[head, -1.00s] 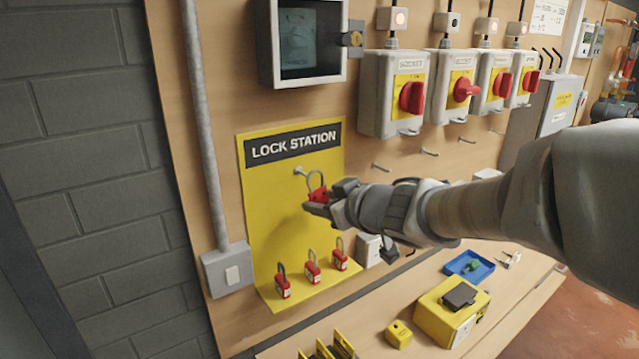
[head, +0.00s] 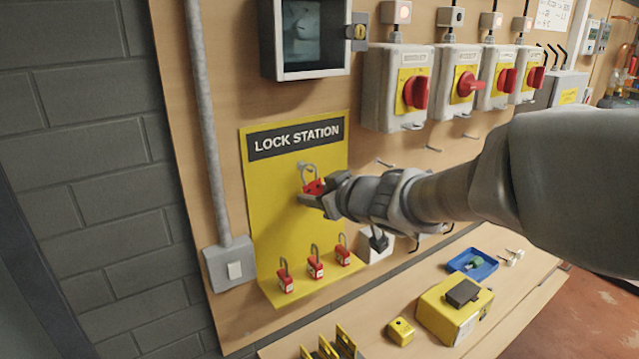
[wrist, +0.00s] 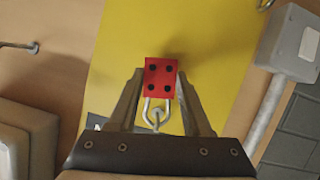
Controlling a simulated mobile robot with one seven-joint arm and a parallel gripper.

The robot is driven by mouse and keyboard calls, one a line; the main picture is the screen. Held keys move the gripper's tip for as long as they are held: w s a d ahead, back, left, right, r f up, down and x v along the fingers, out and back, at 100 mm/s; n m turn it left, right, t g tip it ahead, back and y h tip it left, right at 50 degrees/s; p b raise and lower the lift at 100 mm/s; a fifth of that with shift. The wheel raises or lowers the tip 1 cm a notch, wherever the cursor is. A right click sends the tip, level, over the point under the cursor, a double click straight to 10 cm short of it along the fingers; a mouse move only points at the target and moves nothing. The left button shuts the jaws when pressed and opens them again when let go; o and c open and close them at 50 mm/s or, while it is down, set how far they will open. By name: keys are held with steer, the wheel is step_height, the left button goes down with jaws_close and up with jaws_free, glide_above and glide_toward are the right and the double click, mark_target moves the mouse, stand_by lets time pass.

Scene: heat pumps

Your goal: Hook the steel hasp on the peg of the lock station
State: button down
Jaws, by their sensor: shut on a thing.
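The steel hasp has a red body (head: 313,187) with a bare steel loop on top, and it is held upright in front of the yellow lock station (head: 275,215). My gripper (head: 318,195) is shut on the red body. In the wrist view the red body (wrist: 160,77), with its dark holes, sits between my fingers (wrist: 160,90). The peg (head: 301,166) is at the upper left of the loop in the head view. In the wrist view the peg (wrist: 157,119) shows within the outline of the steel loop. Whether the loop rests on it I cannot tell.
Several red padlocks (head: 315,268) stand on the station's bottom ledge. A grey conduit (head: 207,130) and switch box (head: 230,268) are to the left. Switches with red knobs (head: 416,92) are at upper right. A yellow box (head: 453,310) and blue tray (head: 472,264) lie on the bench.

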steer(key=shift+c, duration=1.3)
jaws_free()
steer(key=shift+s+r, duration=0.1)
